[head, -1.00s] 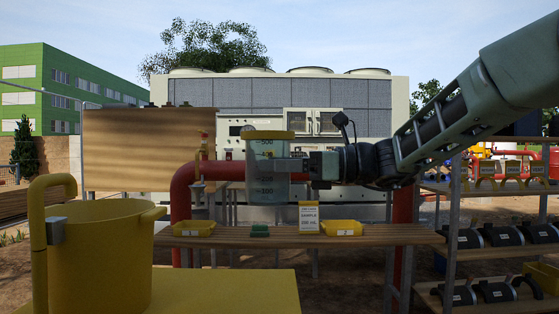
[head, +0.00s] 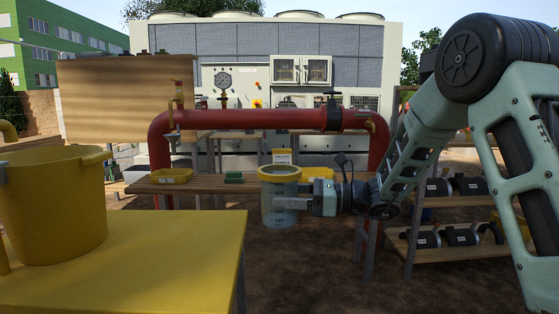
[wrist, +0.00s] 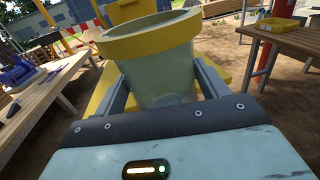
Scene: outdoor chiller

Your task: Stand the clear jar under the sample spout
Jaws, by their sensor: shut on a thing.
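The clear jar (head: 279,212) has a yellow rim and scale marks and looks upright in the head view. My gripper (head: 292,203) is shut on its side, holding it in the air in front of the bench. In the wrist view the jar (wrist: 160,72) sits between both fingers, tilted in the picture. A small tap with a red handle, which looks like the sample spout (head: 173,137), hangs at the left end of the red pipe. The jar is apart from it, to its right and lower in the picture.
A wooden bench (head: 215,187) carries yellow trays (head: 172,176), a green block (head: 234,177) and a card (head: 282,157) partly behind the jar. A yellow bucket (head: 55,210) stands on a yellow table (head: 150,262) at left. Shelves (head: 455,254) stand at right.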

